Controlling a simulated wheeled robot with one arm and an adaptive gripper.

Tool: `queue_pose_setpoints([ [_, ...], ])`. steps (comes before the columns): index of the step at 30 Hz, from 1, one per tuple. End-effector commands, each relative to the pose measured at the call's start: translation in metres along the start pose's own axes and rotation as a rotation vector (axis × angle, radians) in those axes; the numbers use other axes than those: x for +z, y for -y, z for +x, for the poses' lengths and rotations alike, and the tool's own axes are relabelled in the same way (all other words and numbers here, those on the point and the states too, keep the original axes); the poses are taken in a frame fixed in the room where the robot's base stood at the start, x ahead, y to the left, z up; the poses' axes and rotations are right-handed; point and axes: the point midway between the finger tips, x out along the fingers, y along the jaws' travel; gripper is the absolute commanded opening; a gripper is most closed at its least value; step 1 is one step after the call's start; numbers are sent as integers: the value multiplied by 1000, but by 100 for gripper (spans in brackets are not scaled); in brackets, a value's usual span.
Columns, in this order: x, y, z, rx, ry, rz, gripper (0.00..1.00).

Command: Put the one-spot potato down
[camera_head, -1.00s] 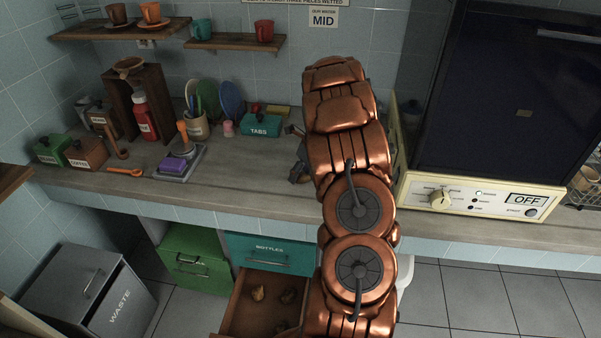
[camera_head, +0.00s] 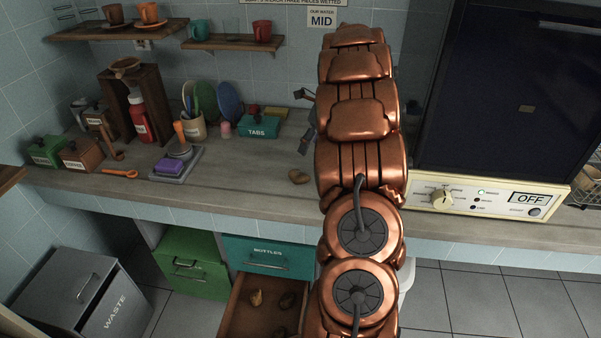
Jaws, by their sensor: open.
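A small brown potato (camera_head: 299,177) lies on the counter, just left of my arm. It is too small in this view to count spots on it. My gripper (camera_head: 304,121) is partly hidden behind my copper arm; its dark fingers show at the arm's left edge. They are spread open, empty, and stand apart from the potato, farther back over the counter.
An open wooden drawer (camera_head: 241,315) below holds a few more potatoes (camera_head: 257,297). A teal TABS box (camera_head: 258,127) and a purple sponge (camera_head: 169,166) on a grey stand are to the left. A machine with an OFF display (camera_head: 529,199) stands right. The counter front left of the potato is clear.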

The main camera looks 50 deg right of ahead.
Motion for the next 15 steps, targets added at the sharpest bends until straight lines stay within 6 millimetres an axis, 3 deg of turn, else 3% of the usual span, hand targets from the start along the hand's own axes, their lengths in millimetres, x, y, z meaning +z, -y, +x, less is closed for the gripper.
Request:
queue_pose_setpoints([
  [5, 1, -4, -2, 1, -4, -14, 69],
  [8, 4, -20, -3, 4, -19, -84, 69],
  [11, 9, -52, -6, 13, -47, -227, 69],
  [15, 11, -110, -11, 34, -96, -498, 69],
])
